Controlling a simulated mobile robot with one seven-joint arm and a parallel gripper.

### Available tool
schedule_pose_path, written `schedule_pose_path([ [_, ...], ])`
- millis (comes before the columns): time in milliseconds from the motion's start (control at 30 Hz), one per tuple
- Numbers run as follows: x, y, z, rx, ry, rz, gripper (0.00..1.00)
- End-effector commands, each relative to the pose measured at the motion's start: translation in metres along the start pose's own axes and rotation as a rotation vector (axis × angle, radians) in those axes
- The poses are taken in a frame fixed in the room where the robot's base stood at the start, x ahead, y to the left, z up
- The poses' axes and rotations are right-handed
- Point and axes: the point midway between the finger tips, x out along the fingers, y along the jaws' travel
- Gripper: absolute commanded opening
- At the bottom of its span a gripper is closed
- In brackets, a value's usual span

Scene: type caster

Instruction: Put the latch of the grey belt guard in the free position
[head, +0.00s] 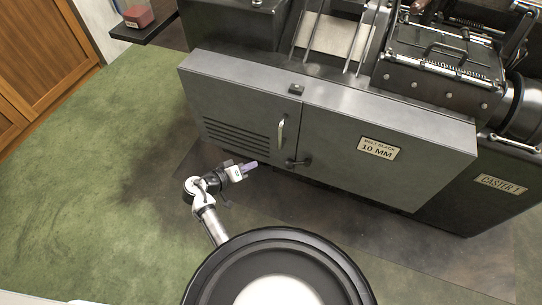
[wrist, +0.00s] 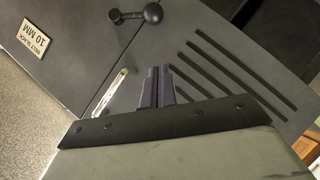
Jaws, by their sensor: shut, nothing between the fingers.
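The grey belt guard (head: 235,110) is a long box on the machine's front, with louvres on its left panel and a seam between its two panels. Its black latch (head: 298,162) is low at the seam. In the wrist view, the latch (wrist: 134,14) shows a round pivot on the label side and a short lever ending in a ball, lying across the seam onto the louvred side. My gripper (head: 252,166) is left of the latch, apart from it, near the guard's lower edge. In the wrist view, the fingers (wrist: 158,70) are together and empty, pointing toward the louvred panel.
A pale bar handle (head: 281,131) stands out from the guard above the latch; it also shows in the wrist view (wrist: 110,92), left of the fingers. A label (head: 380,148) reads 10 MM. Green floor (head: 90,200) is clear at left. A small shelf (head: 145,25) is at upper left.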

Motion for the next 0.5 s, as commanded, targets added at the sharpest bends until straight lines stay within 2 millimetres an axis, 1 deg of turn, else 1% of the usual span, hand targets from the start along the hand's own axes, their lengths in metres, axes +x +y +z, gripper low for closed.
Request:
schedule_pose_path([
  [167,0.027,0.002,0.000,0.001,-0.004,0.003,0.00],
  [500,0.099,0.002,0.000,0.001,-0.004,0.002,0.00],
])
